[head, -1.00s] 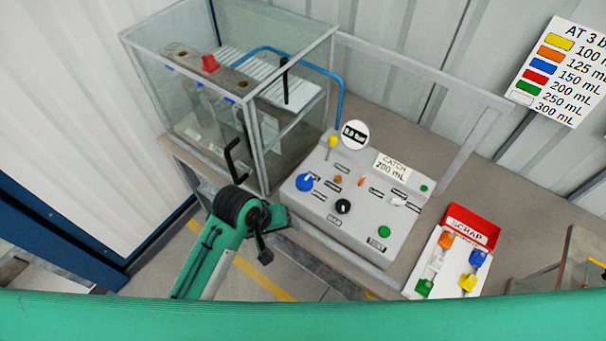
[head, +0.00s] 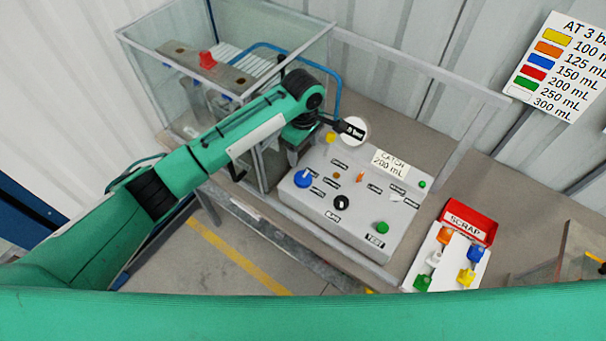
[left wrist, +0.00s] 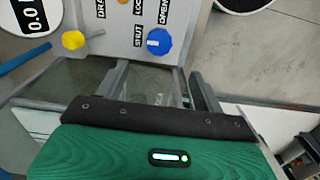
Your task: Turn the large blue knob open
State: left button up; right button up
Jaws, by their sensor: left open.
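The large blue knob (head: 303,179) sits at the left of the grey control panel (head: 360,222). In the left wrist view the blue knob (left wrist: 159,41) is whole, and its white mark lies on the side towards the SHUT label (left wrist: 138,35). The OPEN label (left wrist: 164,12) is beside it. My left gripper (head: 293,156) is above the panel's back left corner, apart from the knob; its fingertips are hard to make out there. In the left wrist view the left gripper (left wrist: 162,86) has two spread fingers with nothing between them, and the knob shows beyond them.
A glass tank (head: 165,85) stands left of the panel, close to my left arm. A yellow knob (head: 330,138) and a round gauge (head: 354,131) are near the gripper. A red scrap tray (head: 470,220) stands at right.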

aim_at(303, 177)
pick_arm(q)
jog(key=f+b, duration=1.2)
jog(key=f, duration=0.1)
jog(key=shift+w+a+f, duration=0.1)
jog(key=shift+w+f, duration=0.1)
jog(key=shift+f, duration=0.05)
jog(key=shift+c, duration=0.2)
jog(key=c, duration=0.9)
